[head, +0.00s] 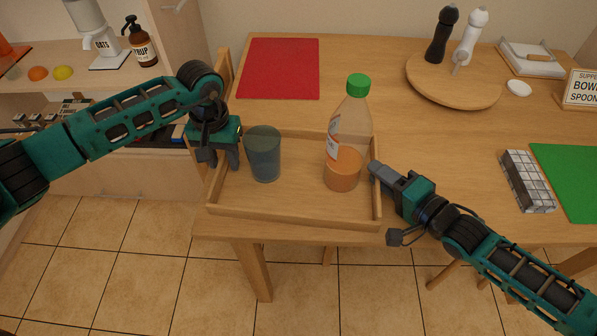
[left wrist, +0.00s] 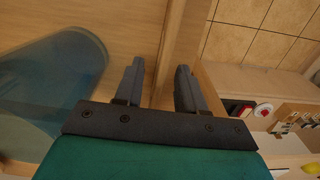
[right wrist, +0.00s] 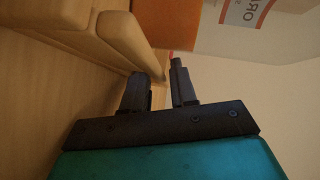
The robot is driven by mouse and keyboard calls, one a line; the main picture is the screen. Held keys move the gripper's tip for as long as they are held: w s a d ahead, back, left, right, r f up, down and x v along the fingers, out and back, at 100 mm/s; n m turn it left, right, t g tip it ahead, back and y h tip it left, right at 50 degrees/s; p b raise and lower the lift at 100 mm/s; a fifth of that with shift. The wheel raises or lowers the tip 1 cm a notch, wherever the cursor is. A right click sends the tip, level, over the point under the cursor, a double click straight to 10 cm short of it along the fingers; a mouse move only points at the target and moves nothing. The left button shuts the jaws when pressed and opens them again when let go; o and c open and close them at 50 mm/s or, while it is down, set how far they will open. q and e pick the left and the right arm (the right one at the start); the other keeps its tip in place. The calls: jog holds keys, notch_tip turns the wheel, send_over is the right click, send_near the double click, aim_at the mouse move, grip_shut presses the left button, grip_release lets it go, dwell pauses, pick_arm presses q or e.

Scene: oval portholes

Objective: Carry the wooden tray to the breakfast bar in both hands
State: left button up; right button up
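The wooden tray (head: 290,215) lies flat at the front-left of the table, a little over its edge. It carries a blue-grey cup (head: 264,152) and an upright orange-juice bottle (head: 342,170) with a green cap. My left gripper (head: 219,160) points down at the tray's left wall. In the left wrist view its fingers (left wrist: 157,85) are apart, with the wall running between them. My right gripper (head: 375,168) points left at the tray's right wall. In the right wrist view its fingers (right wrist: 162,85) are apart near the rim; contact is unclear.
A red mat (head: 279,68) lies behind the tray. A round board (head: 440,88) with two mills, a patterned box (head: 527,181) and a green mat (head: 570,180) are to the right. Shelves with a syrup bottle (head: 144,45) stand at left. The tiled floor (head: 120,270) is open at lower left.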

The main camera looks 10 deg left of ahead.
pick_arm(q)
jog(key=shift+c, duration=0.2)
jog(key=c, duration=0.4)
pick_arm(e)
jog(key=c, duration=0.5)
pick_arm(q)
grip_shut()
